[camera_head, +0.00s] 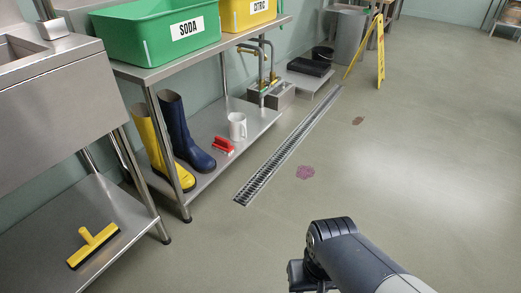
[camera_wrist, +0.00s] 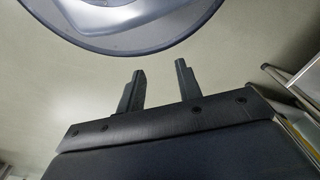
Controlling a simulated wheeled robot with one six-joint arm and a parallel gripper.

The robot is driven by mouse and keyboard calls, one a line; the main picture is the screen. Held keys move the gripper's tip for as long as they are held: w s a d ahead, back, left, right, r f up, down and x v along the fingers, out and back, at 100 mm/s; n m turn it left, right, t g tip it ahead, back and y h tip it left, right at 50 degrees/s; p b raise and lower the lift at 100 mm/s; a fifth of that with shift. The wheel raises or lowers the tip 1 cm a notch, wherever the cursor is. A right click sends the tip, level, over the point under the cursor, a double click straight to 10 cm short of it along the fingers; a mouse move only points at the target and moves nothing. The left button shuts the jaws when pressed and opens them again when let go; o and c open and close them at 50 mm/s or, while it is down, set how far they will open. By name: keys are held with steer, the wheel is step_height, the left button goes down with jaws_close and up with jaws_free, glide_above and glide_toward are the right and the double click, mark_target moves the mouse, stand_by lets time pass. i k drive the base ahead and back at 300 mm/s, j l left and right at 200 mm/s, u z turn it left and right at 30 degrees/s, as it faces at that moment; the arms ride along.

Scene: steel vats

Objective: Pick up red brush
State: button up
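The red brush (camera_head: 223,145) lies on the lower steel shelf (camera_head: 217,166), between the boots and a white mug, in the head view. It looks small, with a red handle and a paler underside. My arm shows at the bottom right of the head view, well away from the shelf, over the floor; the fingers are not visible there. In the wrist view my gripper (camera_wrist: 160,88) has its two dark fingers spread apart with nothing between them. The brush does not show in the wrist view.
Yellow and navy boots (camera_head: 175,125) stand left of the brush, and the white mug (camera_head: 237,126) stands just behind it. A green SODA bin (camera_head: 150,35) sits on the shelf above. A floor drain (camera_head: 285,150) runs alongside. A yellow floor sign (camera_head: 379,50) stands farther back. Open floor lies right.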

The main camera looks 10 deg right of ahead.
mark_target(220, 144)
steer(key=i, duration=0.55)
steer(key=i+j, duration=0.15)
steer(key=i, duration=0.45)
steer(key=i+z, duration=0.1)
steer(key=i, duration=0.45)
